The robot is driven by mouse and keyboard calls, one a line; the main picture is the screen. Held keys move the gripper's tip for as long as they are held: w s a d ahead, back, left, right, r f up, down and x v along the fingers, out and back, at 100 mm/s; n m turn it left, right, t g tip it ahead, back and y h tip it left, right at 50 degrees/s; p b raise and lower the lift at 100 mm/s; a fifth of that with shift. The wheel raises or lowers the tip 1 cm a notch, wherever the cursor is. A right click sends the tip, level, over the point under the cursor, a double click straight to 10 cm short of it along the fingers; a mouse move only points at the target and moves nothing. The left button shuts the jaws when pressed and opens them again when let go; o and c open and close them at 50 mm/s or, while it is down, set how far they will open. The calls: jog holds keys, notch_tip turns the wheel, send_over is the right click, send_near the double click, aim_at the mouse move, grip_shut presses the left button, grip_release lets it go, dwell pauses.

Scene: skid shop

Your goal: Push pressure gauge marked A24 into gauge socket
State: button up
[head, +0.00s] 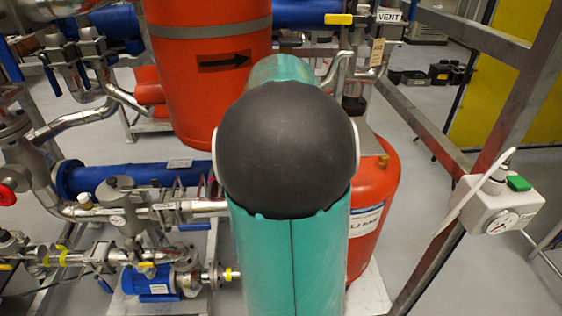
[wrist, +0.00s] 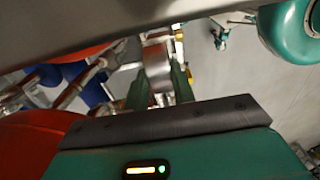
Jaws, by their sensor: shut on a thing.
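My gripper (wrist: 159,90) shows in the wrist view as two green fingers, shut on a grey metal thing (wrist: 157,62). I see no dial face or A24 mark on this thing, so I cannot tell whether it is the pressure gauge. In the head view my teal and black arm covers the middle and hides my gripper. I cannot pick out the gauge socket in either view.
An orange-red vessel (head: 208,75) with a black arrow stands behind my arm, and another orange-red vessel (head: 377,215) is to its right. Blue pipe (head: 85,178) and a blue pump (head: 150,281) are at the left. A white box with a dial (head: 497,210) is on the right frame post.

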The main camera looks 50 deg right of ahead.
jog(key=shift+f, duration=0.7)
jog(key=o, duration=1.2)
jog(key=shift+a+f, duration=0.1)
jog(key=shift+c, duration=0.2)
jog(key=shift+r, duration=3.9)
